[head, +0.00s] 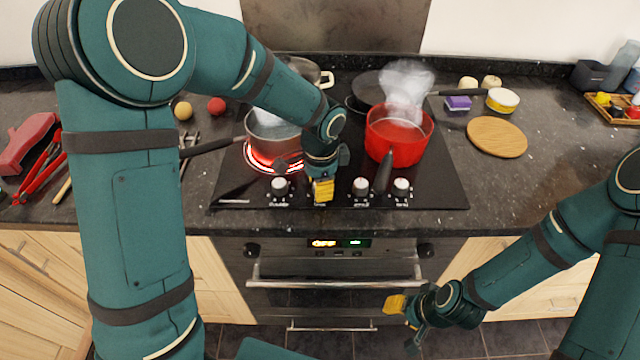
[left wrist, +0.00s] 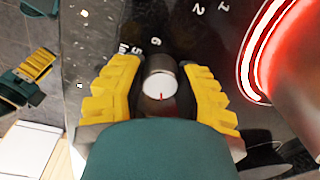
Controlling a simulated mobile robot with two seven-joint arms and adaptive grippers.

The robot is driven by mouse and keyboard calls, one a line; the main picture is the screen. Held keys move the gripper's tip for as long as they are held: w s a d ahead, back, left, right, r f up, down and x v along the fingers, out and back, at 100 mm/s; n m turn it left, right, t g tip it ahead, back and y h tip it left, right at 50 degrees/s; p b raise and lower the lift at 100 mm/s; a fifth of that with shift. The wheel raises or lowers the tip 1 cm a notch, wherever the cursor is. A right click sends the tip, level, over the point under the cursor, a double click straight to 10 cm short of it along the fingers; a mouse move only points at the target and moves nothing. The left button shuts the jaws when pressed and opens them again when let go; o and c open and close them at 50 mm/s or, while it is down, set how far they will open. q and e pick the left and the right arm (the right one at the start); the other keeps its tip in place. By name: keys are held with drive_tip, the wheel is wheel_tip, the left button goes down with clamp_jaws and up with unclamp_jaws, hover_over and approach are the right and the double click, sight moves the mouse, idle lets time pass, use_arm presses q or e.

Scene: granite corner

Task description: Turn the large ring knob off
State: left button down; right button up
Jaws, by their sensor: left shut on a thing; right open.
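My left gripper (head: 322,188) reaches down to the row of knobs at the hob's front edge. In the left wrist view its yellow fingers (left wrist: 160,68) are shut on a round knob (left wrist: 157,86) with a white cap and a red mark. The arm and fingers hide this knob in the head view. A glowing red ring (head: 262,162) is lit under the steel pot; the glow also shows in the left wrist view (left wrist: 256,60). Knob labels are too small to read. My right gripper (head: 403,322) is open and empty, low in front of the oven.
Other white-capped knobs stand on the left (head: 279,186) and right (head: 361,186) of my left gripper. A steaming red pot (head: 398,148) stands at right, its handle reaching towards the knobs. The steel pot (head: 270,130) has its handle pointing left. An oven handle (head: 335,283) runs below.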

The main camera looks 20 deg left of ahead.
use_arm(q)
drive_tip(key=n, duration=0.6)
drive_tip(key=shift+s+f+n, duration=0.1)
drive_tip(key=shift+s+n, duration=0.05)
drive_tip(key=shift+n, duration=0.15)
drive_tip(key=n, duration=0.6)
drive_tip(key=shift+g, duration=0.4)
drive_tip(key=shift+f, duration=0.1)
drive_tip(key=c, duration=0.6)
unclamp_jaws()
drive_tip(key=shift+p, duration=0.3)
drive_tip(key=shift+r, duration=0.25)
